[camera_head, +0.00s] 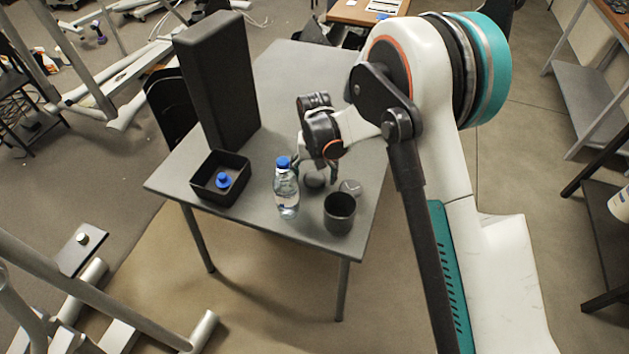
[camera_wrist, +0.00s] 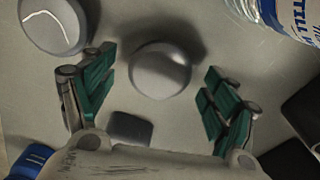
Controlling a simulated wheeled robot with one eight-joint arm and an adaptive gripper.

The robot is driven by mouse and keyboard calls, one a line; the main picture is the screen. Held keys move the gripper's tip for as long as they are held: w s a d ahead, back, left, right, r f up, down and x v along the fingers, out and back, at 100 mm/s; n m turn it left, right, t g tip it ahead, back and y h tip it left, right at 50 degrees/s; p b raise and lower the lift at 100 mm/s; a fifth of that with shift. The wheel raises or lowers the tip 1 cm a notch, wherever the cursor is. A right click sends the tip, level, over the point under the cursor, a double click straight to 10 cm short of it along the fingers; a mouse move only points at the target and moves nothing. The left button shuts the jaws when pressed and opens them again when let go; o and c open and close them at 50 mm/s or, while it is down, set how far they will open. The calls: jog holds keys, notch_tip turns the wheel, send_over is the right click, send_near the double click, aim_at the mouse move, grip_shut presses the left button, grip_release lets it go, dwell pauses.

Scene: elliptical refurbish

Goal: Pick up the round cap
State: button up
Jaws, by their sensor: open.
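A round grey cap (camera_head: 315,180) with a smooth domed top lies on the grey table (camera_head: 265,222), partly hidden by my gripper (camera_head: 323,168) in the head view. In the wrist view the cap (camera_wrist: 160,70) sits between my two spread green-padded fingers, with a visible gap on each side. My gripper is open and empty, pointing down over the cap. A second round grey object (camera_head: 350,187) lies just to the right; in the wrist view it (camera_wrist: 53,22) is at the upper left with a pale curved line on top.
A clear bottle with a blue cap (camera_head: 288,190) stands left of the gripper. A dark cup (camera_head: 340,212) stands near the front right edge. A black tray (camera_head: 207,193) holds a blue piece (camera_head: 223,181). A tall black box (camera_head: 218,85) stands behind it. The table's back is clear.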

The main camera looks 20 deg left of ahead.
jog(key=c, duration=1)
jog(key=shift+o, duration=0.2)
